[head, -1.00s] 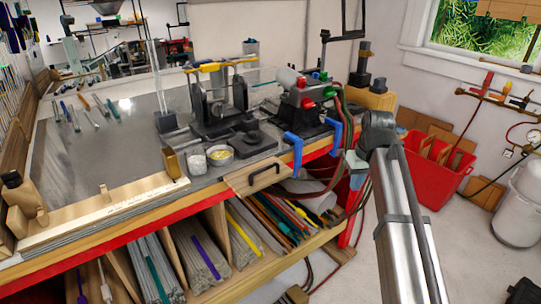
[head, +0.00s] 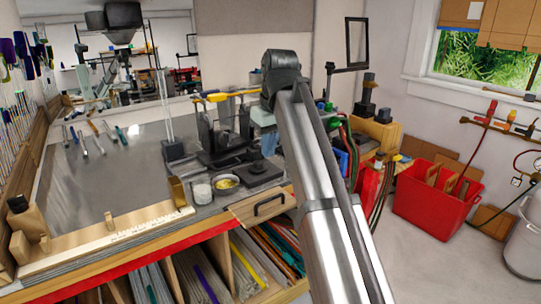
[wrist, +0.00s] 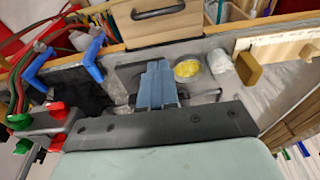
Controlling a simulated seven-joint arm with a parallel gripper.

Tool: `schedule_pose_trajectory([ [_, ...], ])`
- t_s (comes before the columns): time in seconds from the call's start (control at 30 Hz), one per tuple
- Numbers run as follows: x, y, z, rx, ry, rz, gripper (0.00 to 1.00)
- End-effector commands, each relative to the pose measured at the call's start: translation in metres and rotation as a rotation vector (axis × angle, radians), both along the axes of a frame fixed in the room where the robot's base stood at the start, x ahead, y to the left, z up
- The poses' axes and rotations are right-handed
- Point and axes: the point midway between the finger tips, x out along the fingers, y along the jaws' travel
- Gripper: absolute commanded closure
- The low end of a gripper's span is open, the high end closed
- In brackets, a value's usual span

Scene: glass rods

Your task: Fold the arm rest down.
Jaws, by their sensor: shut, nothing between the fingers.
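I cannot tell for certain which part is the arm rest. Two blue L-shaped brackets (wrist: 90,57) stand at the bench's front edge beside the burner, at the left of the wrist view. In the head view they are mostly behind my arm. A wooden panel with a black handle (head: 265,206) lies at the front edge; the wrist view shows it at the top (wrist: 160,22). My gripper (wrist: 156,68) is shut and empty, above the bench top near the panel, with the brackets to its left in the wrist view. My arm hides its fingers in the head view.
A cup of yellow pieces (wrist: 187,67) and a white cup (wrist: 220,62) stand close to my gripper. The burner with red and green knobs (wrist: 40,122) is at the left. Glass rods (head: 168,115) stand upright farther back.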

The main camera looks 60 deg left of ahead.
Motion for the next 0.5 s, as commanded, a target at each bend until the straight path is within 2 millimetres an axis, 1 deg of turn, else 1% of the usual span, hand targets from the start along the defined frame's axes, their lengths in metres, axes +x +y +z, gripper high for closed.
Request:
schedule_pose_trajectory([
  [0.03, -0.001, 0.000, -0.009, -0.001, 0.000, 0.000, 1.00],
  [0.1, -0.001, 0.002, -0.022, -0.003, 0.001, 0.000, 1.00],
  [0.47, -0.001, 0.014, -0.083, -0.002, 0.001, -0.001, 1.00],
  [0.5, -0.001, 0.010, -0.088, -0.001, 0.000, -0.002, 1.00],
])
